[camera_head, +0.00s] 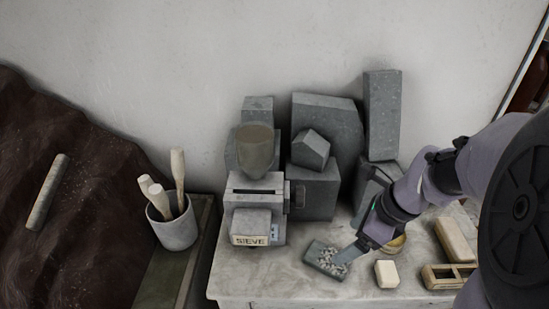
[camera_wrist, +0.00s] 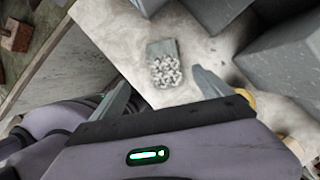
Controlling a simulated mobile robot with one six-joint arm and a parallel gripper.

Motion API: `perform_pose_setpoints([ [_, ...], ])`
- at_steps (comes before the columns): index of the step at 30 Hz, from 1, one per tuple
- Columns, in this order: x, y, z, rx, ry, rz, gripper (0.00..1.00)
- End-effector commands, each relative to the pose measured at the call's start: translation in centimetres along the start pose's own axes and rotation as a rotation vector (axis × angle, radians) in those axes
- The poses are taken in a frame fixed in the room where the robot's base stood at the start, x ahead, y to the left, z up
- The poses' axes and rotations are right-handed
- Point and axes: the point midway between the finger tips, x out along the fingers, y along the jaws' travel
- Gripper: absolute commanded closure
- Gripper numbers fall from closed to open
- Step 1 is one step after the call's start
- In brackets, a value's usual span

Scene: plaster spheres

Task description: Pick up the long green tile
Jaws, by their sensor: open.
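A grey-green tile (camera_head: 314,250) lies on the pale stone table near its front, with a heap of pale chips on it. In the wrist view the tile (camera_wrist: 161,46) is ahead of the gap between my fingers, its bare end farther away and the chips nearer. It looks dull, and I cannot tell how long it is under the chips. My gripper (camera_head: 353,254) is just right of the tile and above the table. In the wrist view my gripper (camera_wrist: 164,90) is open, its fingers spread wide with nothing between them.
A grey machine marked "SIEVE" (camera_head: 250,240) stands left of the tile. Grey stone blocks (camera_head: 318,190) are stacked behind. A cream block (camera_head: 387,274), a longer cream block (camera_head: 455,240) and a framed box (camera_head: 447,277) lie right. A cup of wooden tools (camera_head: 172,230) stands far left.

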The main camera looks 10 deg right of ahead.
Motion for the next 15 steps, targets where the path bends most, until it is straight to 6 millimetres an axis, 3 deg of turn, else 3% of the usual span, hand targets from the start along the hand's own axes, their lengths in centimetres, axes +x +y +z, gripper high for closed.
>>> perform_pose_setpoints([
  [1,2.1,0.1,-0.2,-0.003,0.000,0.004,0.11],
  [4,4.7,0.1,-0.2,-0.005,0.001,0.003,0.11],
  [15,9.4,-0.5,-1.0,-0.004,0.001,0.000,0.11],
])
